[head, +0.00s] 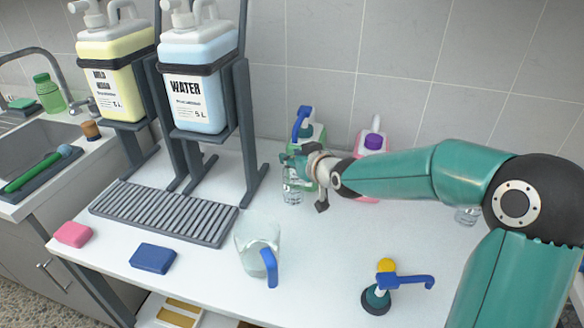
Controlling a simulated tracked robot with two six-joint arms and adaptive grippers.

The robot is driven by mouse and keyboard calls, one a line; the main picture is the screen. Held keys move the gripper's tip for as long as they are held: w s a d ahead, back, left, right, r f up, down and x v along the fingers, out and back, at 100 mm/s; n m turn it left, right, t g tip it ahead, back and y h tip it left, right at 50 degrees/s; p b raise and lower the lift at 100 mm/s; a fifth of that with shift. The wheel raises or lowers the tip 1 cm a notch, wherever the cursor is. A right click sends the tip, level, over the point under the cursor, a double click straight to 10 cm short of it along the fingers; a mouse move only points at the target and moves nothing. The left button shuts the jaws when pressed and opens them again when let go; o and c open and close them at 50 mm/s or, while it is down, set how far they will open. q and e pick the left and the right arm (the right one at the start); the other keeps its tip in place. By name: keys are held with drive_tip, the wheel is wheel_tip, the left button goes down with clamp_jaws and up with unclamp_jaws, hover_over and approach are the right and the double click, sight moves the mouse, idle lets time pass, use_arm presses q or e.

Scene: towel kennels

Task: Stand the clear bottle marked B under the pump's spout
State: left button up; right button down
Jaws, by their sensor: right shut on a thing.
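My right gripper (298,163) is shut on a clear bottle (292,191) at the back of the white table, right of the dark stand. The bottle looks upright; whether it touches the table I cannot tell. No letter is readable on it. A second clear object (467,216) shows partly behind my right arm. White pump heads sit on the blue WATER canister (198,88) and the yellow canister (115,80), both held in the stand above a slatted tray (160,213). My left gripper is not in view.
A clear jug (251,248) with a blue handle stands at the front middle. A blue-armed device (378,297) stands front right. Blue sponge (153,258) and pink sponge (73,234) lie front left.

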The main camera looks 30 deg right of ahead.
drive_tip(key=shift+s+f, duration=0.1)
drive_tip(key=shift+f, duration=1.7)
drive_tip(key=shift+f, duration=0.1)
drive_tip(key=c, duration=0.8)
unclamp_jaws()
drive_tip(key=shift+c, duration=0.2)
drive_tip(key=b+v, duration=0.1)
drive_tip(key=v, duration=1.1)
drive_tip(key=shift+r, duration=0.25)
